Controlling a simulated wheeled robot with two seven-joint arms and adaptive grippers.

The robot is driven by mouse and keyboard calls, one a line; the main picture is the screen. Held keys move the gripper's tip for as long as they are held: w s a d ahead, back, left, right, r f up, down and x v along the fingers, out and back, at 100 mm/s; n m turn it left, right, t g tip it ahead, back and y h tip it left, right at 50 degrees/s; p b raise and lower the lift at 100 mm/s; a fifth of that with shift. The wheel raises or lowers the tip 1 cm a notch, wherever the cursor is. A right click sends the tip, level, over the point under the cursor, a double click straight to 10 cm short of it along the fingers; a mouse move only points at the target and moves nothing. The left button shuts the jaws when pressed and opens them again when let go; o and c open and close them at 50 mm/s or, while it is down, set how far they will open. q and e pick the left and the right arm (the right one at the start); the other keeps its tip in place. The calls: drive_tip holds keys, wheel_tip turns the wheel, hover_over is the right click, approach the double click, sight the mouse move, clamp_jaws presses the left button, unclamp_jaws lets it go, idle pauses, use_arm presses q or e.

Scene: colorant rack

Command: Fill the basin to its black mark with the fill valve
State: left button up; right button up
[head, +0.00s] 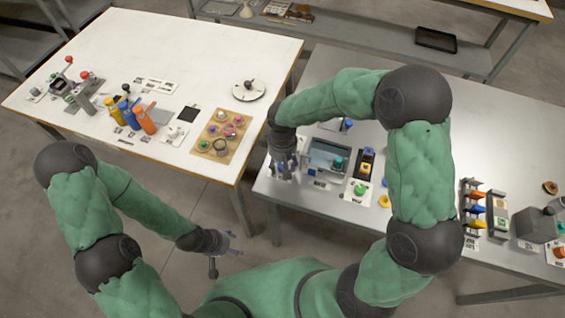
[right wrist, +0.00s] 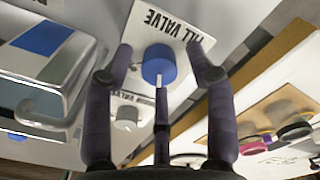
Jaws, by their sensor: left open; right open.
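The blue fill valve knob (right wrist: 158,66) stands on a white plate lettered "FILL VALVE" in the right wrist view. My right gripper (right wrist: 161,50) is open, with one finger on each side of the knob; I cannot tell whether they touch it. In the head view my right gripper (head: 284,172) points down at the left side of the basin (head: 328,146) and hides the valve. The basin's metal rim (right wrist: 85,75) shows in the wrist view. The black mark and water level cannot be made out. My left gripper (head: 228,251) is open, away from the tables.
A grey knob (right wrist: 127,118) on a plate is close to the fill valve. A wooden tray (head: 210,148) with colored pots is on the left table. A gap separates the tables.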

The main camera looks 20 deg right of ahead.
sight(282, 165)
clamp_jaws()
drive_tip(key=shift+r+n+p, duration=0.2)
drive_tip(key=shift+n+p, duration=0.95)
drive_tip(key=shift+n, duration=0.05)
drive_tip(key=shift+f+n+p, duration=0.15)
drive_tip(key=shift+n+p, duration=0.25)
drive_tip(key=shift+n, duration=0.5)
unclamp_jaws()
wheel_tip(282, 165, up, 12)
drive_tip(key=shift+f, duration=0.1)
